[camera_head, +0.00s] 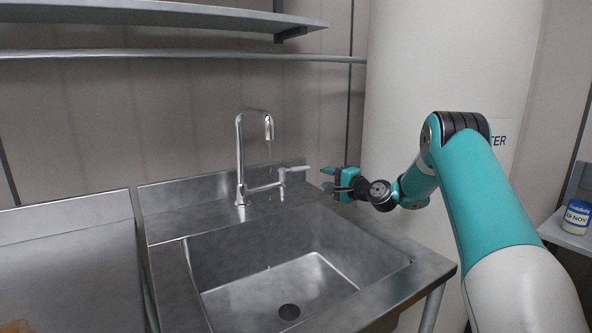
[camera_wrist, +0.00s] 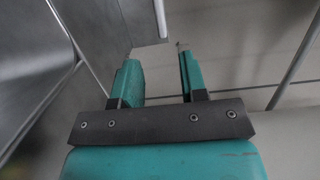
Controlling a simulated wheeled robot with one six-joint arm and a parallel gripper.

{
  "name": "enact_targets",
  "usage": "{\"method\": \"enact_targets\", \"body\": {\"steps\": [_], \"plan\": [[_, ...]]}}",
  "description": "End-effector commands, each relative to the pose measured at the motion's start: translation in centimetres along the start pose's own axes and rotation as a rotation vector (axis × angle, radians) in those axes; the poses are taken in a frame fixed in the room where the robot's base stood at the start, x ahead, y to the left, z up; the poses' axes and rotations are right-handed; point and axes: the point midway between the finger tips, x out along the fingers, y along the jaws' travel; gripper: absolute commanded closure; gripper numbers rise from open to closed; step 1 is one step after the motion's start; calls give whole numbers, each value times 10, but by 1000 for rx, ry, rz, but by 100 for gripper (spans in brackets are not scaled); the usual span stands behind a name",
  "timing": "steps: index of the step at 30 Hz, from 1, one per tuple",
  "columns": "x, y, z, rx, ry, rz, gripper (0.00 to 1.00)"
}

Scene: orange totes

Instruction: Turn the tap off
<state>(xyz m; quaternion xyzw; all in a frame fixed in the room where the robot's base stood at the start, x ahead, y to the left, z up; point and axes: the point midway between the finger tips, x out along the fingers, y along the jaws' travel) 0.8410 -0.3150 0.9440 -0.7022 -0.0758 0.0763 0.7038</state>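The tap (camera_head: 240,160) is a tall chrome gooseneck at the back of the steel sink, and a thin stream seems to fall from its spout. Its lever handle (camera_head: 293,170) is on a side arm and points right. My gripper (camera_head: 326,179) is just right of the lever's end, with a small gap showing between them in the head view. In the wrist view my gripper (camera_wrist: 163,75) has its two teal fingers apart with nothing between them. A pale metal piece (camera_wrist: 143,22) lies just beyond the fingertips; it may be the lever.
The sink basin (camera_head: 212,270) is empty, with a drain at its bottom. A steel counter (camera_head: 60,262) lies to the left. A white cylindrical tank (camera_head: 415,75) stands behind my arm. Shelves (camera_head: 150,12) run above. A small jar (camera_head: 577,215) is at the far right.

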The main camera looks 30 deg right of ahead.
Motion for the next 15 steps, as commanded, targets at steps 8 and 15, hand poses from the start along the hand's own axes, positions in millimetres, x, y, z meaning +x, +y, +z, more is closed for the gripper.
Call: {"method": "enact_targets", "body": {"steps": [8, 15], "plan": [[66, -1, 2, -4, -3, -2, 61], [107, 0, 3, -4, -4, -1, 61]]}}
